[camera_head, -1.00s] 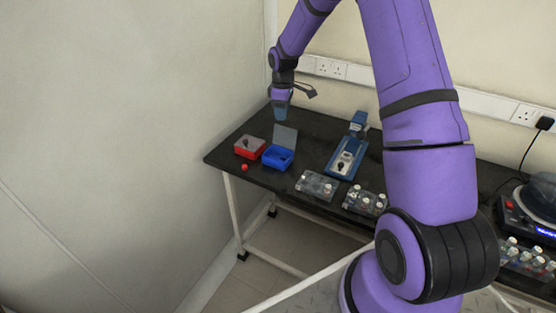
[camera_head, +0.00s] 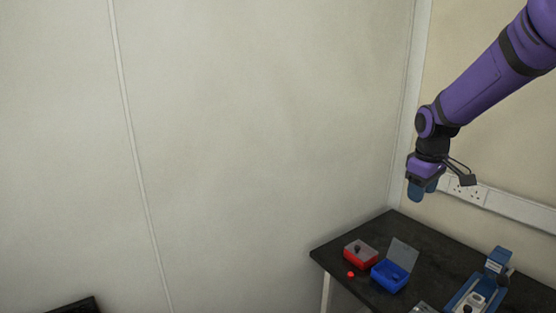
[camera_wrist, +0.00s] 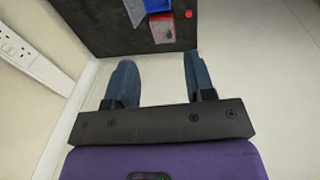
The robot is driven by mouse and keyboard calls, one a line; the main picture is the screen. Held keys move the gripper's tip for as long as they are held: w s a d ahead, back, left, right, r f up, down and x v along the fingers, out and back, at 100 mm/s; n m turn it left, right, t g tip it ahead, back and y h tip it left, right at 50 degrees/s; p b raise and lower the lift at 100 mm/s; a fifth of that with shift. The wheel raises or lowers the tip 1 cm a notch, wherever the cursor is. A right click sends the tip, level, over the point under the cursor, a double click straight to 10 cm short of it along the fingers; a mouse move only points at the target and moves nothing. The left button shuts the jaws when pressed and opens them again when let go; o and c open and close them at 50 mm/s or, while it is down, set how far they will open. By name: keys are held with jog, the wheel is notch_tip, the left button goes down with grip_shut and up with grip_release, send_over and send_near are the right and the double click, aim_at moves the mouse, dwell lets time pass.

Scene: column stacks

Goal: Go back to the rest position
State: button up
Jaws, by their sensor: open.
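My gripper (camera_head: 421,190) hangs in the air beyond the back left part of the black table (camera_head: 400,232), its blue fingers pointing down. In the wrist view its two blue fingers (camera_wrist: 161,82) stand well apart with nothing between them. It is clear of everything on the table. My purple arm reaches in from the upper right of the head view.
On the table are a red box (camera_head: 360,258), a blue box (camera_head: 388,277) with its lid raised, a small red object (camera_head: 350,274) and a blue device (camera_head: 483,290). A wall socket strip (camera_head: 510,205) runs behind. A dark object (camera_head: 76,306) shows at the lower left.

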jog(key=s+a+r+m+t, duration=0.1)
jog(key=s+a+r+m, duration=0.1)
jog(key=s+r, duration=0.45)
jog(key=s+a+r+m+t, duration=0.15)
jog(key=s+r, duration=0.25)
jog(key=s, duration=0.6)
jog(key=s+a+m+t, duration=0.1)
jog(key=s+a+m, duration=0.1)
jog(key=s, duration=1.2)
jog(key=shift+s+r+m+y, duration=0.25)
jog(key=shift+m+y, duration=0.15)
jog(key=shift+m, duration=0.05)
